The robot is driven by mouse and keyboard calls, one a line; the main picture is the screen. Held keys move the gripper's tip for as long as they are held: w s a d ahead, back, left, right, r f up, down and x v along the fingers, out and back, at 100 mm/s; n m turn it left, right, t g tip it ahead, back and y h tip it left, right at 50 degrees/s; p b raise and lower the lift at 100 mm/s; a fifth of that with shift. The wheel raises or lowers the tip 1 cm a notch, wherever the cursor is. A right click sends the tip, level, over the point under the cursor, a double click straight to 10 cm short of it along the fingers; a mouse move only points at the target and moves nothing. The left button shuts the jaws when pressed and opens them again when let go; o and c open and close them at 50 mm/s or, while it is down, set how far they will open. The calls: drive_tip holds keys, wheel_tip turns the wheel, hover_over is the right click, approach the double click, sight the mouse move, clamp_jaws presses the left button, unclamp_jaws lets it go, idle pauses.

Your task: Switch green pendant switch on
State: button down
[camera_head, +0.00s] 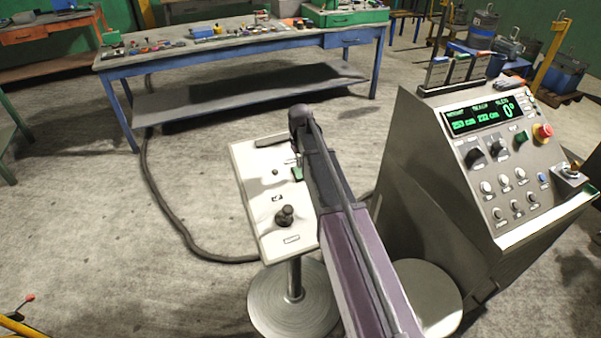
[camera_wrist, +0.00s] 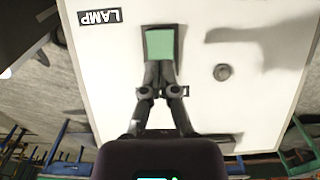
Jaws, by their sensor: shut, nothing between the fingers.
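The green pendant switch (camera_wrist: 160,44) is a pale green rocker in a dark frame on a white panel (camera_wrist: 110,70). In the head view the switch (camera_head: 298,174) is partly hidden by my arm. My gripper (camera_wrist: 159,66) is shut and empty. Its fingertips are at the switch's lower edge in the wrist view and overlap its frame; I cannot tell whether they touch it. In the head view my gripper (camera_head: 298,156) points down over the panel, largely hidden by my arm. A label reading LAMP (camera_wrist: 100,16) is beside the switch.
The panel also carries a round button (camera_wrist: 222,72) and a black joystick knob (camera_head: 286,214). It stands on a round-based pedestal (camera_head: 293,300). A control console (camera_head: 470,190) stands close on the right. A blue workbench (camera_head: 240,52) is behind; open floor lies to the left.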

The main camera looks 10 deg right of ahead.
sight(300, 175)
drive_tip(key=shift+f+b, duration=1.95)
drive_tip(key=shift+f, duration=0.05)
idle(1.8)
drive_tip(key=shift+r, duration=0.1)
drive_tip(key=shift+r+p, duration=3.45)
drive_tip(key=shift+p, duration=0.1)
